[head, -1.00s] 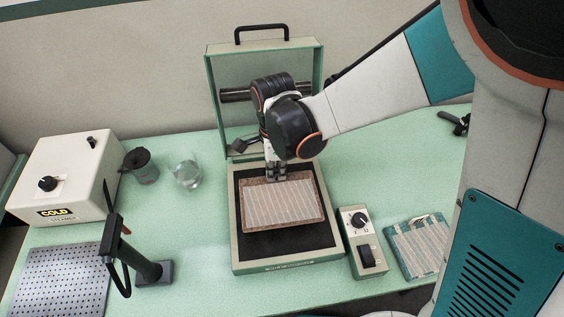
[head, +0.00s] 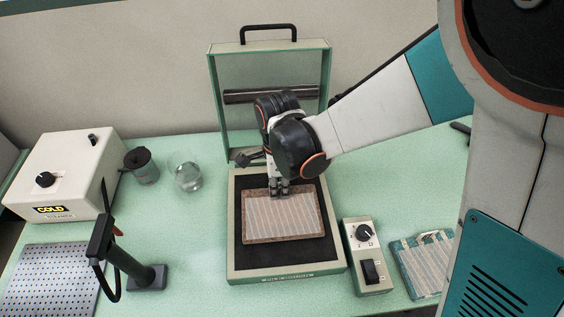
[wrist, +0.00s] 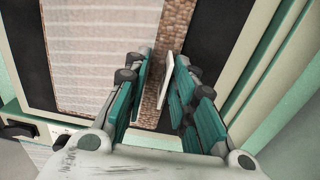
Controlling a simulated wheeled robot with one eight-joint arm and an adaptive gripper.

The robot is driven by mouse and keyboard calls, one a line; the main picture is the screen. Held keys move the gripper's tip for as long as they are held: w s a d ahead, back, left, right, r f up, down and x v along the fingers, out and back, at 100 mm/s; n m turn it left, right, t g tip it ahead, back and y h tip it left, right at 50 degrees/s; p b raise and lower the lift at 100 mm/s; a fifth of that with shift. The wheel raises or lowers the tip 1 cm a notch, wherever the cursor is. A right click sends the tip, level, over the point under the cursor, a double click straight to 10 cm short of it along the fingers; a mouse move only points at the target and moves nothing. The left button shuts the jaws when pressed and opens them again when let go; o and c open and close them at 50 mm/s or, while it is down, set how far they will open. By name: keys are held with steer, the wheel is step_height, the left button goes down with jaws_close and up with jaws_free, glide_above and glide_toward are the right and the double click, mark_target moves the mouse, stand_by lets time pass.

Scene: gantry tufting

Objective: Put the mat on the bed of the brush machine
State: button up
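The mat (head: 284,222), pale and striped with a brown woven border, lies on the black bed (head: 285,262) of the brush machine (head: 234,235). It looks flat, with dark bed showing on its sides. My gripper (head: 280,188) is low at the mat's far edge. In the wrist view my gripper (wrist: 160,100) has its teal-padded fingers apart. A thin white tab (wrist: 165,80) stands between them over the mat's brown border (wrist: 174,35). A gap shows on the tab's left; it is close to the right finger.
The machine's raised frame with handle (head: 268,28) and dark roller (head: 235,97) stands behind my gripper. A control box (head: 366,255) and a teal-edged striped board (head: 425,262) lie right. A glass (head: 187,174), dark cup (head: 142,166), white box (head: 65,175) and black stand (head: 148,276) are left.

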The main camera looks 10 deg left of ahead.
step_height(320, 180, up, 12)
steer(key=p, duration=0.8)
steer(key=shift+w+r, duration=0.15)
steer(key=shift+r, duration=0.1)
stand_by(0.8)
